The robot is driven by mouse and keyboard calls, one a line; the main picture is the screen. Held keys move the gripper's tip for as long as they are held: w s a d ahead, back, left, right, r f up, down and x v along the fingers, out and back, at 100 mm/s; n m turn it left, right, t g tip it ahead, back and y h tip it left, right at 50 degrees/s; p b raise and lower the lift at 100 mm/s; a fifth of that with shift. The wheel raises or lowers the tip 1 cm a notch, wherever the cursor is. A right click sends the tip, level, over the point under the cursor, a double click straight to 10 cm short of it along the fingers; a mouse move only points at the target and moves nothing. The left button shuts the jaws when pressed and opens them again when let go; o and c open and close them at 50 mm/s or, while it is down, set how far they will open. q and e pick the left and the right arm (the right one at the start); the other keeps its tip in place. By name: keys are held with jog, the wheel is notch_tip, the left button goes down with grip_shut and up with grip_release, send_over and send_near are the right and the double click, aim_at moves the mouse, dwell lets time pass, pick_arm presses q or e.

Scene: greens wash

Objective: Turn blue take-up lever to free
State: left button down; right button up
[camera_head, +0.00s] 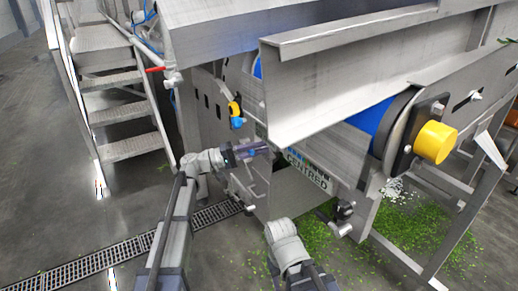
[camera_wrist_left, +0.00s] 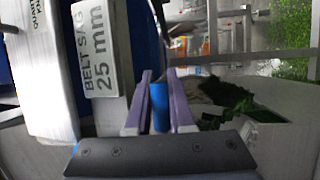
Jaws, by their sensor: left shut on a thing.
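My left gripper (camera_head: 254,151) reaches in from the left at the side of the machine frame. In the left wrist view, its two purple fingers (camera_wrist_left: 160,98) are shut on the blue take-up lever (camera_wrist_left: 159,106), whose blue grip stands between them. In the head view only a little blue shows at the fingers, and the rest of the lever is hidden. My right gripper (camera_head: 343,216) is dark and small, low beside the machine's leg; its fingers are too unclear to tell open from shut.
A white plate marked "BELT SAG 25 mm" (camera_wrist_left: 97,65) stands close left of the fingers. A "CENTRED" sign (camera_head: 307,171) is on the frame. A yellow roller end cap (camera_head: 435,142) sticks out at right. Green leaves (camera_head: 418,228) litter the floor. Metal steps (camera_head: 112,80) stand left.

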pick_arm(q)
jog(key=w+a+f+m+y+p, duration=0.1)
jog(key=w+f+m+y+p, duration=0.1)
jog(key=m, duration=0.5)
jog(key=w+a+f+m+t+y+p, duration=0.1)
jog(key=w+a+f+m+y+p, duration=0.1)
jog(key=f+m+y, duration=0.3)
jog(key=shift+w+a+f+m+p, duration=0.25)
jog(key=shift+w+m+p, duration=0.35)
jog(key=shift+m, duration=0.8)
jog(key=shift+w+a, duration=0.1)
jog(key=shift+w, duration=0.05)
jog(key=c, duration=0.8)
grip_release()
